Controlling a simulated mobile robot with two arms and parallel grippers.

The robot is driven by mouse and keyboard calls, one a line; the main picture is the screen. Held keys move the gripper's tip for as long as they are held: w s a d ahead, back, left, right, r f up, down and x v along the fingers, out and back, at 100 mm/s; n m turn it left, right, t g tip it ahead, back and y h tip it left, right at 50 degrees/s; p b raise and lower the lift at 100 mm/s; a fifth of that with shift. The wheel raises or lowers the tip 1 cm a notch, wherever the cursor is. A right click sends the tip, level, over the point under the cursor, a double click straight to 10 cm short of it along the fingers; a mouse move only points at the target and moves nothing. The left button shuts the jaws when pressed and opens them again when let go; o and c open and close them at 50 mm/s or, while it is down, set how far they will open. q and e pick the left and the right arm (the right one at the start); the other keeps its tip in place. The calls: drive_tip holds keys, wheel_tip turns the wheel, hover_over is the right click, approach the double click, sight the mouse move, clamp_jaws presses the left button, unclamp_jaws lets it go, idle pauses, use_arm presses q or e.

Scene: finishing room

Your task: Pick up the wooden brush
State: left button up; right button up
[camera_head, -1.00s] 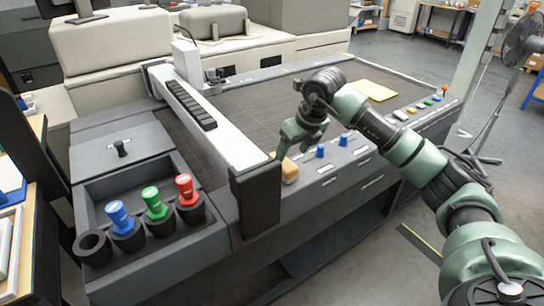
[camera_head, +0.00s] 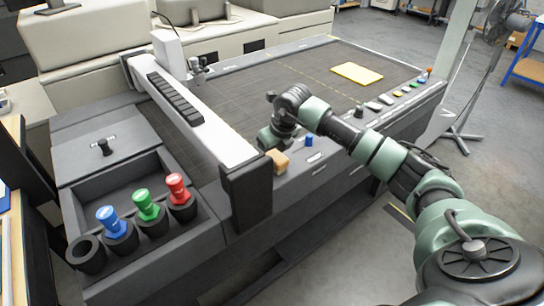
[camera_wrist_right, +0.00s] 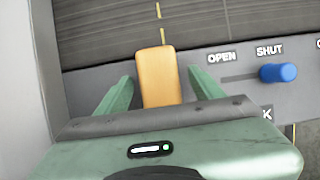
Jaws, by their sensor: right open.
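The wooden brush (camera_head: 278,161) is a small tan block on the front rail of the machine, just right of the black end of the white gantry. In the right wrist view the brush (camera_wrist_right: 158,76) lies between the two green fingers of my right gripper (camera_wrist_right: 160,85). The fingers are open, with a visible gap on each side of the brush. In the head view my right gripper (camera_head: 268,142) is low, right behind the brush, its fingertips partly hidden. My left gripper is not in view.
A blue knob (camera_wrist_right: 278,73) by the OPEN and SHUT labels sits right of the brush. The white gantry (camera_head: 205,125) stands close on the left. Blue, green and red-topped tools (camera_head: 147,205) stand in holders at front left. A yellow sheet (camera_head: 357,73) lies on the bed.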

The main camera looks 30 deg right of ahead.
drive_tip(key=shift+f+b, duration=0.25)
drive_tip(key=shift+b, duration=0.05)
idle(0.4)
clamp_jaws()
